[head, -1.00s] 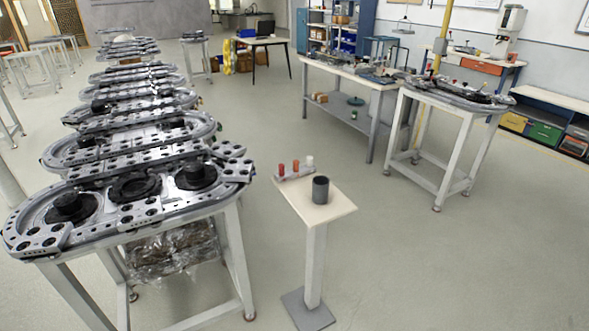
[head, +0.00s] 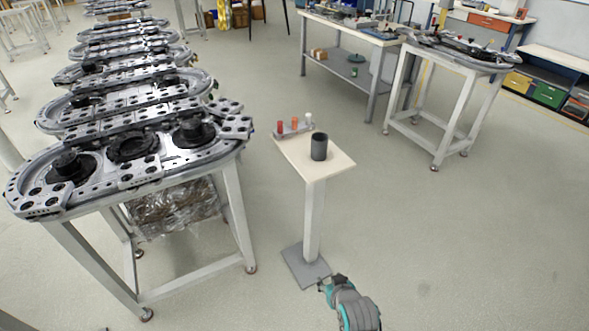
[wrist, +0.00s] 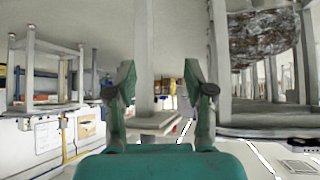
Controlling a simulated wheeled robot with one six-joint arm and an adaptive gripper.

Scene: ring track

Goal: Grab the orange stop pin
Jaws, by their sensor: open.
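The orange stop pin (head: 295,122) stands upright in a small grey holder (head: 294,132) at the back of a small pedestal table (head: 325,166). A red pin (head: 280,127) stands to its left and a white pin (head: 309,119) to its right. My gripper (head: 333,280) is low at the bottom of the head view, in front of the table's foot and well apart from the pins. In the wrist view, which looks upside down, the two teal fingers (wrist: 159,85) are spread with nothing between them. No pin can be made out there.
A dark grey cup (head: 319,146) stands on the pedestal table near the pins. A long ring-track table (head: 130,160) is close on the left. A workbench (head: 350,58) and another track table (head: 450,60) stand at the back right. The floor right of the pedestal is clear.

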